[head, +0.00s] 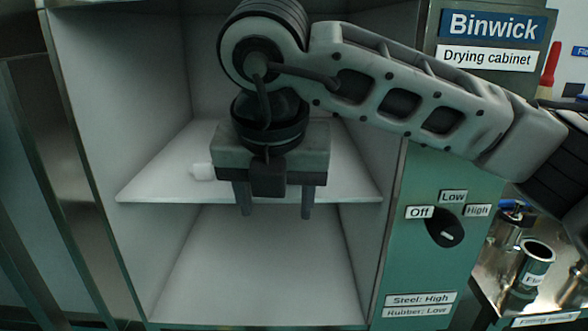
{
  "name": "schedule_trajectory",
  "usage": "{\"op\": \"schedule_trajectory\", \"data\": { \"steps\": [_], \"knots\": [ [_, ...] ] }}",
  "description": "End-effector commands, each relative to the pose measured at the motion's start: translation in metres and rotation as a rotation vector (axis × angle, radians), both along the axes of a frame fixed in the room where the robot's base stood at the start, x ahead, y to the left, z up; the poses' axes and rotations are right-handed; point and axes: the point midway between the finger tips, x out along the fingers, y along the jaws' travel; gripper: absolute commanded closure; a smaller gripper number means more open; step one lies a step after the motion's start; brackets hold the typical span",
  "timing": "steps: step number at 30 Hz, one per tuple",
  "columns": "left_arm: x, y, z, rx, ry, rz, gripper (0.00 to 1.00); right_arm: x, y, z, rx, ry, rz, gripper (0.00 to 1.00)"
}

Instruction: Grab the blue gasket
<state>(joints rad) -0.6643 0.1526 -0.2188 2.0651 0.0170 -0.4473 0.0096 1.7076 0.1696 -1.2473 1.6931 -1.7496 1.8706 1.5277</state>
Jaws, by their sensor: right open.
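I cannot make out a blue gasket for certain in the head view. Part of the cabinet shelf is hidden behind my right gripper and wrist. My right gripper (275,212) is inside the open drying cabinet, over the front part of the white shelf (155,185). Its two fingers point down and stand wide apart, with nothing seen between them. A small white object (202,172) lies on the shelf just left of the gripper. My left gripper is not in view.
The cabinet's green panel (400,265) stands right of the opening, with a black dial (444,228) marked Off, Low and High. Right of it, a metal cup (533,262) stands on a bench, near a small part with some blue. The lower compartment looks empty.

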Motion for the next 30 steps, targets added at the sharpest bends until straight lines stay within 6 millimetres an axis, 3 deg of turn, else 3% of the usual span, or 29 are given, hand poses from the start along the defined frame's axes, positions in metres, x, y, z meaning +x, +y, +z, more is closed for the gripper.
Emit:
{"op": "schedule_trajectory", "data": {
  "steps": [3, 12, 21, 27, 30],
  "knots": [
    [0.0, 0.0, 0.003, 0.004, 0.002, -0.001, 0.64, 0.015, -0.009, 0.012, -0.033, -0.045, -0.048, 0.44],
    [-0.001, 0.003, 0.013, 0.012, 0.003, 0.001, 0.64, 0.068, -0.015, 0.012, -0.034, -0.044, -0.049, 0.44],
    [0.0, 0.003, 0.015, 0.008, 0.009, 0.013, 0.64, 0.093, -0.017, 0.011, -0.031, -0.043, -0.044, 0.44],
    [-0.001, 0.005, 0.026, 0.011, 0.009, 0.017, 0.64, 0.128, -0.02, 0.013, -0.032, -0.043, -0.047, 0.44],
    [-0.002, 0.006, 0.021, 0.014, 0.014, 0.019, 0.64, 0.132, -0.02, -0.006, -0.032, -0.042, -0.043, 0.44]
  ]
}}
